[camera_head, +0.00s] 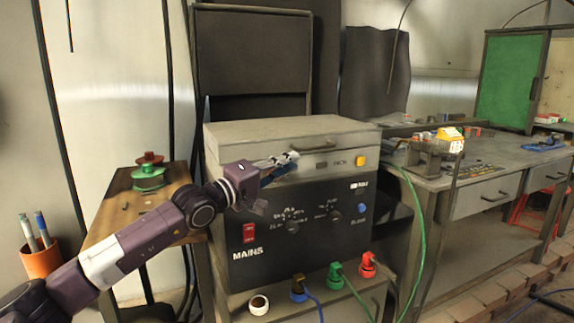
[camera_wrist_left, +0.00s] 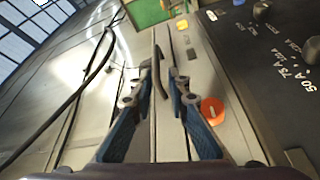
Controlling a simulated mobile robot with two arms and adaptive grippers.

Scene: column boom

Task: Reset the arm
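My left arm reaches in from the lower left in the head view. Its gripper (camera_head: 284,163) is in front of the upper left part of the grey and black electrical panel (camera_head: 290,210). In the left wrist view the two blue fingers of my left gripper (camera_wrist_left: 160,85) stand apart with a gap between them. The dark curved handle (camera_wrist_left: 160,75) shows in that gap; I cannot tell whether the fingers touch it. The handle of the panel's grey top unit (camera_head: 313,147) also shows in the head view. My right gripper is in neither view.
A small wooden table (camera_head: 120,218) with a green and red spool (camera_head: 149,174) stands left of the panel. An orange pen cup (camera_head: 40,261) is at far left. Coloured plugs with cables, including a green one (camera_head: 336,273), are low in front. A grey workbench (camera_head: 480,180) stands right.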

